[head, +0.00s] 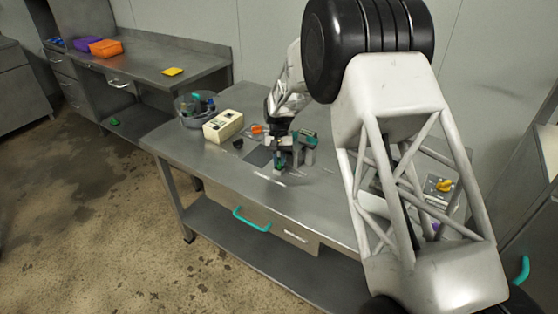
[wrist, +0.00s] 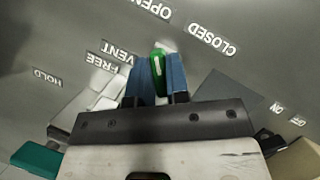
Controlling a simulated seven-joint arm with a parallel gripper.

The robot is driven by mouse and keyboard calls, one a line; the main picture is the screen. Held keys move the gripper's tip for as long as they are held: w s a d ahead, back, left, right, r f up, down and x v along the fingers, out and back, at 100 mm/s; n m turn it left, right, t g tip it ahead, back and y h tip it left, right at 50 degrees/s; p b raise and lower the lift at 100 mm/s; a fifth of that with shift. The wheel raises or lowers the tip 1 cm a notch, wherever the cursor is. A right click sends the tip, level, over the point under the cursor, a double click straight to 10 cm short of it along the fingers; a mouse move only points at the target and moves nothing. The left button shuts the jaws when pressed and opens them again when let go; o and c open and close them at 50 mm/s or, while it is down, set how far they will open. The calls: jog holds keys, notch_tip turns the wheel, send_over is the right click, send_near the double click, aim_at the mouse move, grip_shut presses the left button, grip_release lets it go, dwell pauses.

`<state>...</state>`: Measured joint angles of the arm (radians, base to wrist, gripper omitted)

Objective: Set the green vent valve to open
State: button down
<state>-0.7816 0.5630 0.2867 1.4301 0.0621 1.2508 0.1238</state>
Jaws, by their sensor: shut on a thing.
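The green vent valve handle (wrist: 157,62) stands between the blue finger pads of my gripper (wrist: 158,82) in the wrist view. My gripper is shut on it, and the pads hide its sides and lower part. Its visible tip lies between the OPEN label (wrist: 150,9) and the CLOSED label (wrist: 212,39), not clearly on either. The VENT label (wrist: 118,51) is to its left. In the head view my gripper (head: 280,166) is low over the steel table (head: 210,165), where the handle is too small to make out well.
A cream box (head: 223,126) and a grey tub (head: 183,120) with items stand left of my gripper. FREE (wrist: 103,63) and HOLD (wrist: 47,77) labels lie left in the wrist view. The table's front left is clear.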

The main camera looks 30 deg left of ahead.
jog(key=c, duration=1.1)
grip_release()
jog(key=shift+r, duration=0.1)
jog(key=v, duration=0.7)
jog(key=shift+r, duration=0.3)
jog(key=shift+w+a, duration=0.1)
jog(key=shift+w, duration=0.05)
